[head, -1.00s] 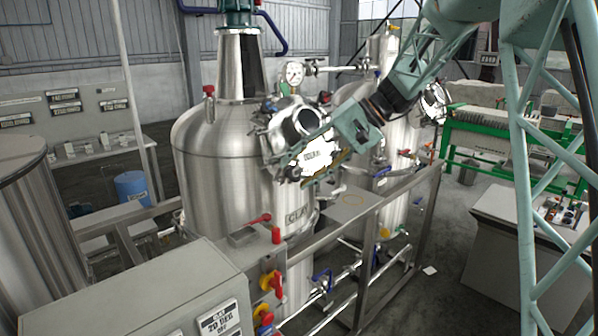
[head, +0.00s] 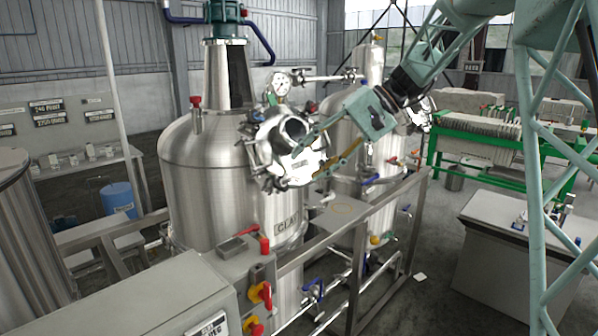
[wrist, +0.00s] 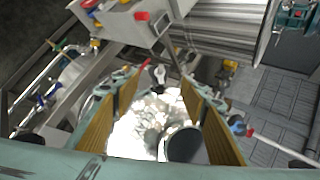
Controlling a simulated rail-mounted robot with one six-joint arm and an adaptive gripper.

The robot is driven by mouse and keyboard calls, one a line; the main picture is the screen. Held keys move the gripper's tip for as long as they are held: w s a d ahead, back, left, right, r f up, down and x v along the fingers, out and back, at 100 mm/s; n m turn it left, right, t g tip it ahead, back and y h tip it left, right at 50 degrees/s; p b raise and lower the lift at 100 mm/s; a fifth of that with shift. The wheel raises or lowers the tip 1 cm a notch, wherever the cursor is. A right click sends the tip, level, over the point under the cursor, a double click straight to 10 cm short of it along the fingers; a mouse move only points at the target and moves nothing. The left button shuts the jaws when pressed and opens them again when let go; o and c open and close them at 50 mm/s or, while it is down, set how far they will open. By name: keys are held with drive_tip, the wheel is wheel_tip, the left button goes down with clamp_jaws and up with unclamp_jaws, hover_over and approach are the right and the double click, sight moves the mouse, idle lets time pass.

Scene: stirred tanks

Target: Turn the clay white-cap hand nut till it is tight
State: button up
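The clay tank (head: 235,180) is a tall steel vessel with a nameplate, partly readable as CLAY (head: 288,227). Its round bright lid (head: 262,150) faces front right, with clamp hardware around the rim. In the wrist view the ribbed finger pads (wrist: 158,118) stand wide apart, with the glaring lid and a dark-mouthed tube (wrist: 185,145) beyond. A small pale-topped fitting (wrist: 160,74) lies beyond the tips; I cannot tell whether it is the white-cap hand nut.
A pressure gauge (head: 281,83) and piping stand above the lid. A steel frame rail (head: 350,222) runs below the gripper. A control box with a red handle (head: 265,245) stands in front of the tank. A second tank (head: 345,130) is behind my gripper.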

drive_tip(key=shift+v, duration=1.75)
drive_tip(key=s+d+r+h, duration=0.1)
drive_tip(key=s+d+h, duration=0.15)
drive_tip(key=s, duration=1.05)
drive_tip(key=s+d+h, duration=0.1)
drive_tip(key=s+h, duration=0.2)
drive_tip(key=s, duration=1.1)
drive_tip(key=s+d+f+t+h, duration=0.1)
drive_tip(key=s+d+f, duration=0.1)
drive_tip(key=s, duration=0.6)
drive_tip(key=s+d+f+t+h, duration=0.1)
drive_tip(key=s+d+f, duration=0.2)
drive_tip(key=s, duration=0.5)
drive_tip(key=s+d+f+t+h, duration=0.1)
drive_tip(key=s+d, duration=0.3)
drive_tip(key=s, duration=0.4)
drive_tip(key=shift+s+f+n+h, duration=0.35)
drive_tip(key=shift+f+h, duration=0.2)
drive_tip(key=shift+f, duration=0.15)
